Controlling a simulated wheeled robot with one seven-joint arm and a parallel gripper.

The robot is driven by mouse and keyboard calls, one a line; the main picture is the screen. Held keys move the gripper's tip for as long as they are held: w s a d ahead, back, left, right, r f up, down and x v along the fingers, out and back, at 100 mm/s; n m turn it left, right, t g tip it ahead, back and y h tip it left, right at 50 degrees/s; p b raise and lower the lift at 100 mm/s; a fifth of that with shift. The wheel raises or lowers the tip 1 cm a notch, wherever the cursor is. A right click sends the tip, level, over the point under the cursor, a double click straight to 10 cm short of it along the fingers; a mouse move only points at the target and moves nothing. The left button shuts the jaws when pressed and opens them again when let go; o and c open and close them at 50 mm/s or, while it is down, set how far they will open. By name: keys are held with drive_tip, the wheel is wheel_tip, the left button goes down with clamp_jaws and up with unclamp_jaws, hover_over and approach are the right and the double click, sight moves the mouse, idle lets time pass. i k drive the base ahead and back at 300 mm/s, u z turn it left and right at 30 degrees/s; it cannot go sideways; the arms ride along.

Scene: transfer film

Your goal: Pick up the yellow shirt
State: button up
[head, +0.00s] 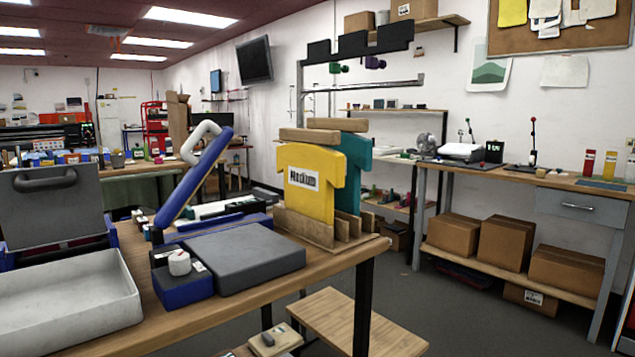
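The yellow shirt (306,187) stands upright near the right end of the wooden table. It is a flat shirt shape with a white label reading "Medium", and a wooden strip (307,134) runs along its top. Its lower edge sits in a slotted wooden rack (303,225). A teal shirt (354,165) stands right behind it, partly hidden by it, with its own wooden strip on top. My gripper is not in view.
A heat press with a dark flat plate (241,262) and a raised blue arm (190,185) stands left of the shirts. A grey tray (70,300) lies at the front left. A workbench (520,181) stands at the right, with open floor (440,300) between.

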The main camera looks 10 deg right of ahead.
sight(312, 169)
drive_tip(key=z, duration=1.65)
drive_tip(key=i, duration=1.2)
drive_tip(key=u, duration=1.4)
